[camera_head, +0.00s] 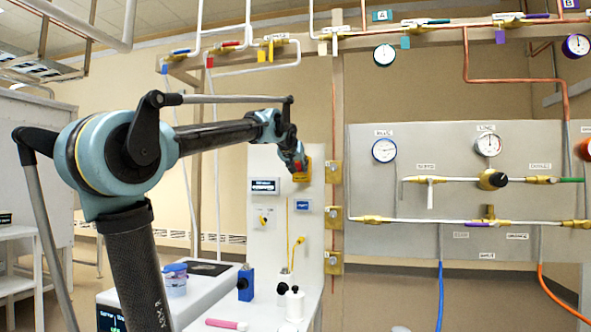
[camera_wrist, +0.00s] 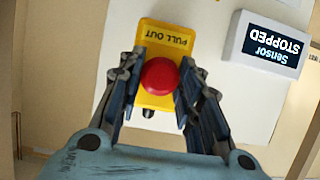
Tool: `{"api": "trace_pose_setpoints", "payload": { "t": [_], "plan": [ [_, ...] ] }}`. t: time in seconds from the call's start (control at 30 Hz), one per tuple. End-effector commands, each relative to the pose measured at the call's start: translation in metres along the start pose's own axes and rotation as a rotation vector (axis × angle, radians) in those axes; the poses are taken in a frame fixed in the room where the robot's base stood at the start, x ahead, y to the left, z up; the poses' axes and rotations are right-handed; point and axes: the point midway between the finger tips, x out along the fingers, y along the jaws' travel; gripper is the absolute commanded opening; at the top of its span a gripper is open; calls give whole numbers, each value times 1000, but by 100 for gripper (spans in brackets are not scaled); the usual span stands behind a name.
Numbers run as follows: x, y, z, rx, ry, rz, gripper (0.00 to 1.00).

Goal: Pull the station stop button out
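The station stop button is a red round knob (camera_wrist: 159,76) on a yellow plate (camera_wrist: 163,40) marked "PULL OUT". In the head view the yellow plate (camera_head: 303,172) sits on the upper right of the white panel, and my gripper covers most of the button. My gripper (camera_wrist: 158,82) has one finger on each side of the red knob. The fingers are apart and reach to about the knob's edges; I cannot tell whether they touch it. In the head view my gripper (camera_head: 298,166) is right at the yellow plate.
A "Sensor STOPPED" display (camera_wrist: 271,46) is beside the button; it also shows in the head view (camera_head: 264,186). A grey gauge panel (camera_head: 460,150) stands to the right.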

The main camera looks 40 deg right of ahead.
Motion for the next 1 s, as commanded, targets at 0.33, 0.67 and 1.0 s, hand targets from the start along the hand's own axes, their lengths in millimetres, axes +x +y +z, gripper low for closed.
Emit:
{"api": "trace_pose_setpoints", "payload": {
  "t": [0.33, 0.67, 1.0],
  "plan": [
    [-15, -4, 6, 0, -1, -6, 0],
    [-17, -5, 8, 0, -3, -9, 41],
    [-17, -3, 7, 0, -1, -5, 53]
  ]
}}
